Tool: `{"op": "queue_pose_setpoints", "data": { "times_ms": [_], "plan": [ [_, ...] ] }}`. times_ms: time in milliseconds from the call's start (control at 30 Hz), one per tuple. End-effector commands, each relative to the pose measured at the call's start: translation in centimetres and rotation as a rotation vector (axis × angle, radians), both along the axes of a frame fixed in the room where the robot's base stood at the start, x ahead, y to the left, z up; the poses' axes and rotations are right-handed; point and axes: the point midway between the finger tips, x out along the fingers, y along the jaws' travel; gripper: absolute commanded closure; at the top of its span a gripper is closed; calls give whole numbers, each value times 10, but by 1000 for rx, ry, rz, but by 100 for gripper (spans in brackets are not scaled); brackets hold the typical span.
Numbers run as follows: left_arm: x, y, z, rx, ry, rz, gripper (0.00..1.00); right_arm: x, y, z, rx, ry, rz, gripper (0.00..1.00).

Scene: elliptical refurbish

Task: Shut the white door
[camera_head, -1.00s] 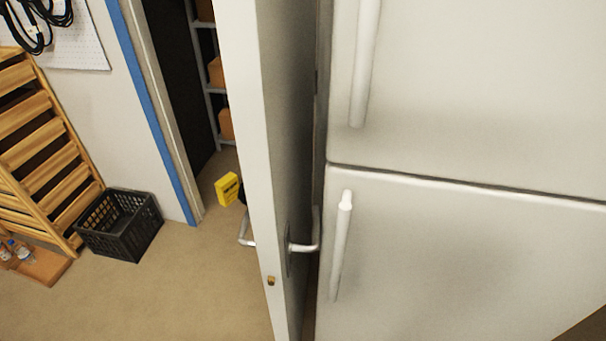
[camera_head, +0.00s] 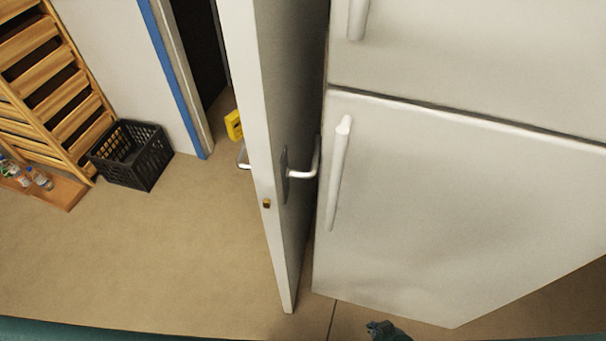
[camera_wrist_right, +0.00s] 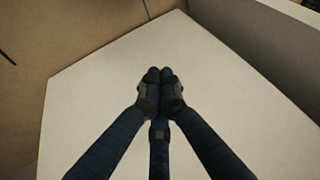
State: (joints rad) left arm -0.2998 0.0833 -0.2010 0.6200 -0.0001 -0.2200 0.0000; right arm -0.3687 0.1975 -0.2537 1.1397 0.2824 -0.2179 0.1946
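The white door (camera_head: 262,130) stands open in the head view, seen nearly edge-on. Its right face is close beside a white fridge. A silver lever handle (camera_head: 302,174) sticks out from its right face toward the fridge, and another lever (camera_head: 243,157) shows on its left side. A brass latch (camera_head: 266,203) sits on the door's edge. My right gripper (camera_head: 386,331) shows only as a small dark tip at the bottom edge of the head view, below the fridge. In the right wrist view its fingers (camera_wrist_right: 159,76) are together with nothing between them. My left gripper is not in view.
The white fridge (camera_head: 440,200) fills the right, with a narrow gap to the door. A doorway with blue trim (camera_head: 175,80) is at the upper left, with a yellow object (camera_head: 234,125) near it. A black crate (camera_head: 132,155) and wooden rack (camera_head: 45,85) stand left. The middle floor is clear.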

Motion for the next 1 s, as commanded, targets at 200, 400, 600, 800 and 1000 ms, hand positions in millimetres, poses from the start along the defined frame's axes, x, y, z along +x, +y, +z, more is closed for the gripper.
{"op": "queue_pose_setpoints", "data": {
  "times_ms": [200,400,600,800,1000],
  "plan": [
    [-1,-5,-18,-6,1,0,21,108,67,150,381,-261,-146,100],
    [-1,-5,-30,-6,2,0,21,132,136,312,790,-364,-183,100],
    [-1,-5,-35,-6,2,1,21,125,163,423,1151,-375,-252,100],
    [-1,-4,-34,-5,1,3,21,124,166,469,1334,-358,-316,100],
    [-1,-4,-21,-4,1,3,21,146,182,474,1343,-360,-320,100]
  ]
}}
